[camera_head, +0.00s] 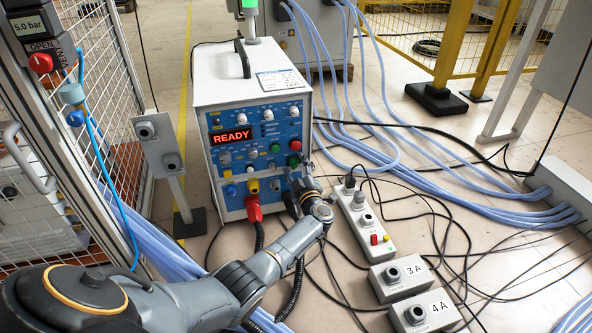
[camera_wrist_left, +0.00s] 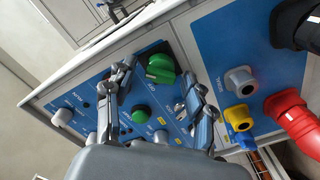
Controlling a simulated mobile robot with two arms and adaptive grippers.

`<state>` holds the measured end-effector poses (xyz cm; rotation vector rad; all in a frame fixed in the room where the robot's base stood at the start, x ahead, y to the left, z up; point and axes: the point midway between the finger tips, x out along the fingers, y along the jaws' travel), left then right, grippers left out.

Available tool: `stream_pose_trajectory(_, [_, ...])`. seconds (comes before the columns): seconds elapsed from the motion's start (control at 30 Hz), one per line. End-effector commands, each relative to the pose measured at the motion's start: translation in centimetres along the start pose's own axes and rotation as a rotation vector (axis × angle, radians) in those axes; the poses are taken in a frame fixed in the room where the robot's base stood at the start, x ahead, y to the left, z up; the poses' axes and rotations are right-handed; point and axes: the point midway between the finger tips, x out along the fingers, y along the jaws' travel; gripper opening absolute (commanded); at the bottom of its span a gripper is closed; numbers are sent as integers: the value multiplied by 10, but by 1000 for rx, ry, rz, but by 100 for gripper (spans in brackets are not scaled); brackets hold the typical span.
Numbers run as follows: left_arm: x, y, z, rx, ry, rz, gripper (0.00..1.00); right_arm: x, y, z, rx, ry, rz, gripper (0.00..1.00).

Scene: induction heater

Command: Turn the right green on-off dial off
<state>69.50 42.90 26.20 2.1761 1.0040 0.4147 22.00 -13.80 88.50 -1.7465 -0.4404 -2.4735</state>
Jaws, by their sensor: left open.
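The heater's control box (camera_head: 215,90) has a blue front panel with a red READY display (camera_head: 232,136). In the left wrist view, turned sideways, two green dials show on this panel. The right green dial (camera_wrist_left: 160,68) is the upper, larger-looking one, and the other green dial (camera_wrist_left: 140,115) is below it. My left gripper (camera_head: 304,182) is at the panel's lower right in the head view. In the wrist view its open fingers (camera_wrist_left: 158,92) lie on either side of the right green dial. Contact with it cannot be told. My right gripper is not in view.
A yellow plug (camera_wrist_left: 238,117) and a red plug (camera_wrist_left: 292,120) stick out of the panel beside the fingers. A white switch strip (camera_head: 362,222) and several cables lie on the floor to the right. A post with a grey switch box (camera_head: 158,145) stands left of the heater.

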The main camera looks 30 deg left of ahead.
Motion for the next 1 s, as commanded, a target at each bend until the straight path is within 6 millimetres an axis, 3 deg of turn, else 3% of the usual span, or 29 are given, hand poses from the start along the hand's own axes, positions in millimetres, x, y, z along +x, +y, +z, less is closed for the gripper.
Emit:
stream_pose_trajectory(0.13, [0, 0, 0, 0, 0, 0, 54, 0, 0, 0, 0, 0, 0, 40])
stream_pose_trajectory(0.17, [0, 0, 0, 0, 0, 0, 50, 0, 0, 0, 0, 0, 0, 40])
stream_pose_trajectory(0.4, [0, 0, 0, 0, 0, 0, 1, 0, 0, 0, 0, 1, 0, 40])
stream_pose_trajectory(0.73, [0, -1, 0, -36, -1, -1, 0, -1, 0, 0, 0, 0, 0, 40])
stream_pose_trajectory(1.0, [-1, -2, 2, -195, -2, -2, 0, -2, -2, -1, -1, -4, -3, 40])
